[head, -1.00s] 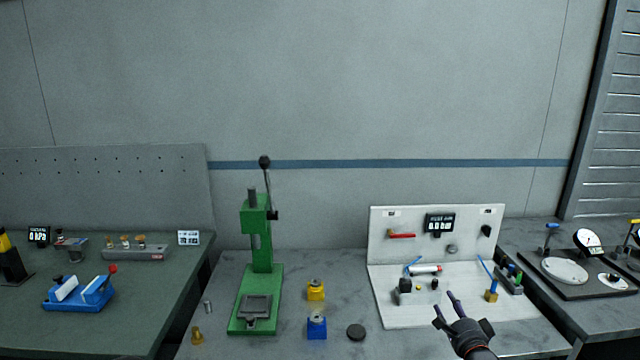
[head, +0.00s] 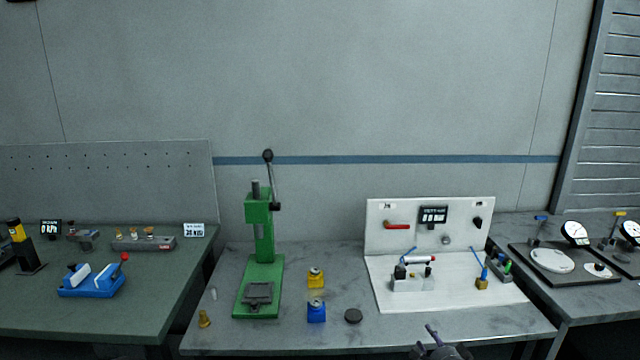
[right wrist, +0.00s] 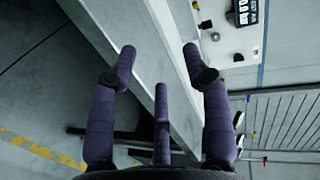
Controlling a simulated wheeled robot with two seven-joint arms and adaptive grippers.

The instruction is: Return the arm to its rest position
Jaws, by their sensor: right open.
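My right gripper (head: 434,338) shows at the bottom edge of the head view, just in front of the table's front edge and below the white test board (head: 450,290). Only its upper part is in frame; the arm behind it is cut off. In the right wrist view my right gripper (right wrist: 160,62) has its purple fingers spread apart with nothing between them. The grey table edge runs beyond the fingers. My left gripper is not in the head view.
A bench with dial gauges (head: 574,233) is at right. Open floor (right wrist: 35,50) lies beside the table edge.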

